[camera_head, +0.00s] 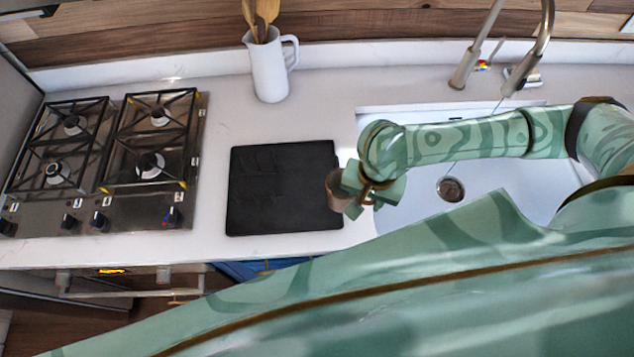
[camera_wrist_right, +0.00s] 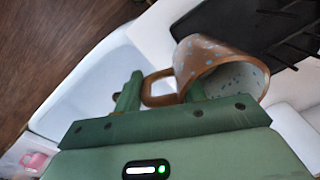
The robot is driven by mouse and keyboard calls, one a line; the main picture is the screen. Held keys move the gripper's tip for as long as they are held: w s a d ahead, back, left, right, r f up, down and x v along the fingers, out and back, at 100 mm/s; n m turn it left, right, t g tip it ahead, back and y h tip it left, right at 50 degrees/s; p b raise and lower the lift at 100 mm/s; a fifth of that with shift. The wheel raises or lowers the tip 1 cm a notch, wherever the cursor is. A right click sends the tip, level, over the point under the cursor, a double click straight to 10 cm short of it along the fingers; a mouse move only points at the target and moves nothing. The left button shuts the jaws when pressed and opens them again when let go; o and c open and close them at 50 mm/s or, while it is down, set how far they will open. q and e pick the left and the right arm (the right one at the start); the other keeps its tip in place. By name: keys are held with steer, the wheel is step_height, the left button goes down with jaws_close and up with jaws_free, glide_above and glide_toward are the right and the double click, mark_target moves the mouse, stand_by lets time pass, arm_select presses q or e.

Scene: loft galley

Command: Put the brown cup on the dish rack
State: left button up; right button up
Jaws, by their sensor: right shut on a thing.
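The brown cup (camera_head: 333,190) shows at the right edge of the black dish rack (camera_head: 262,215) in the head view, partly hidden by my right gripper (camera_head: 352,188). In the right wrist view, the cup (camera_wrist_right: 203,53) is speckled and tilted, with its open mouth toward the lower right. My right gripper (camera_wrist_right: 160,94) is shut on the cup, with its fingers at the handle. The rack (camera_wrist_right: 235,22) lies just beyond the cup there. I cannot tell whether the cup touches the rack. My left gripper is not in view.
A white sink (camera_head: 400,215) lies right of the rack, under my right arm. A gas hob (camera_head: 105,160) is at the left. A white pitcher (camera_head: 268,72) with wooden utensils stands behind the rack, and a faucet (camera_head: 464,70) behind the sink. The rack's surface looks empty.

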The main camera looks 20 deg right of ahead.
steer(key=w+a+f, duration=0.1)
steer(key=w+a, duration=0.1)
steer(key=w, duration=0.1)
steer(key=w+a+f+b, duration=0.1)
steer(key=w, duration=0.1)
steer(key=shift+f, duration=0.35)
steer(key=w+f, duration=0.1)
steer(key=f, duration=0.1)
steer(key=w+a+f+b, duration=0.1)
steer(key=w, duration=0.1)
steer(key=w+a+f+b, duration=0.1)
steer(key=f, duration=0.1)
steer(key=shift+w+a+f, duration=0.15)
steer(key=shift+w+f, duration=0.05)
steer(key=shift+f, duration=0.1)
step_height(320, 180, down, 3)
steer(key=shift+w+f+b, duration=0.1)
steer(key=shift+f+b, duration=0.1)
steer(key=shift+b, duration=0.65)
steer(key=shift+r, duration=0.1)
steer(key=o, duration=1.3)
step_height(320, 180, up, 12)
steer(key=p, duration=0.4)
